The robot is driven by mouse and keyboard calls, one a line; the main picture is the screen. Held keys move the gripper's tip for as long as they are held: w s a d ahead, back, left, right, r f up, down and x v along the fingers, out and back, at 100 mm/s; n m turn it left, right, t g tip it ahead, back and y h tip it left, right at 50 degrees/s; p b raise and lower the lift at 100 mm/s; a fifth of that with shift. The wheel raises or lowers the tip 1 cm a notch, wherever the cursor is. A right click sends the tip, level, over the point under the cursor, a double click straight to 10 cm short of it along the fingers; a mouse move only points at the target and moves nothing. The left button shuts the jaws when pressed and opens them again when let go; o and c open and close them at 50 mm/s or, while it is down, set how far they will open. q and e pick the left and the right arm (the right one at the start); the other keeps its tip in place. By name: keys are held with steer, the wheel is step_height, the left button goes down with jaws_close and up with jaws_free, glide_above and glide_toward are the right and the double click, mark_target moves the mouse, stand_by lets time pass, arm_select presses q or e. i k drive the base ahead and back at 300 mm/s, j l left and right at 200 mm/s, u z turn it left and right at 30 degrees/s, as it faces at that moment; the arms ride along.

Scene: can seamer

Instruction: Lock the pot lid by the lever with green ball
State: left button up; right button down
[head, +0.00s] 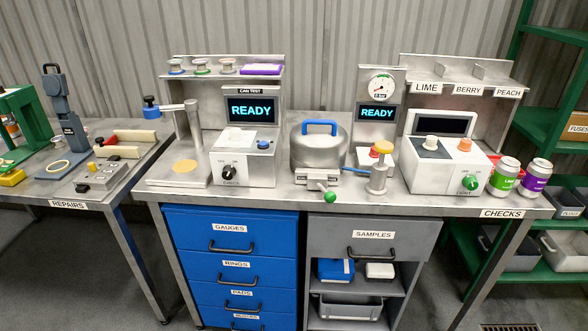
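A silver pot (318,158) stands on the checks bench, left of the gauge stand. Its lid (319,133) sits on top and carries a blue handle (320,127). A metal clamp (316,178) is at the pot's lower front. A lever with a green ball (330,197) points toward the front edge of the bench, slightly right of the pot's middle. Whether the lid is fully seated is too small to tell. Neither of my grippers is in view.
A metal post with a yellow and red top (379,168) stands close right of the pot. A can test machine (246,150) is on the left. A gauge stand (376,110) showing READY is behind. Two cans (519,177) stand at the right end.

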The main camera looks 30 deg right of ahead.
mark_target(330, 197)
steer(key=z, duration=1.25)
